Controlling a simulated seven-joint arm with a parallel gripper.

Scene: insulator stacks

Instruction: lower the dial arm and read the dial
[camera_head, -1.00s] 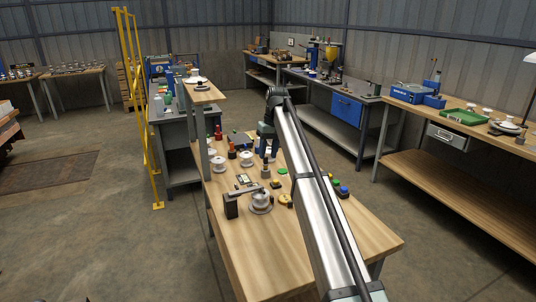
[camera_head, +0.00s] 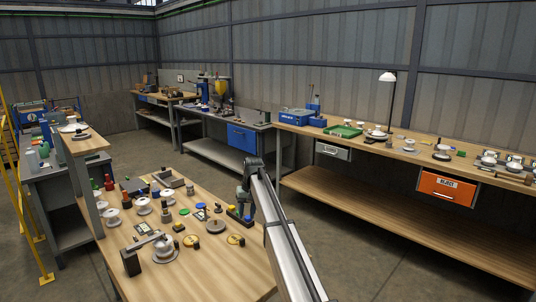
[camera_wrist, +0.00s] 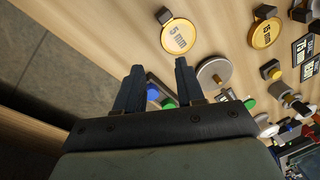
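A dark block with a grey arm (camera_head: 143,244) stands on the near wooden bench. The arm reaches to a white and grey insulator (camera_head: 166,250); I cannot tell whether it touches. No readable dial face shows on it. My gripper (camera_wrist: 158,78) is open in the wrist view, its two dark fingers apart with nothing held. A button box with a blue button (camera_wrist: 153,92) and a green button (camera_wrist: 168,103) shows beyond and between the fingers. In the head view my gripper hangs by the bench's right edge, its fingertips unclear.
Yellow discs marked 5 mm (camera_wrist: 180,36) and 15 mm (camera_wrist: 265,34) and a grey disc (camera_wrist: 214,73) lie near my gripper. Several white insulators (camera_head: 112,217) stand at the bench's left. The bench front (camera_head: 205,278) is bare. A long bench (camera_head: 400,152) runs along the right wall.

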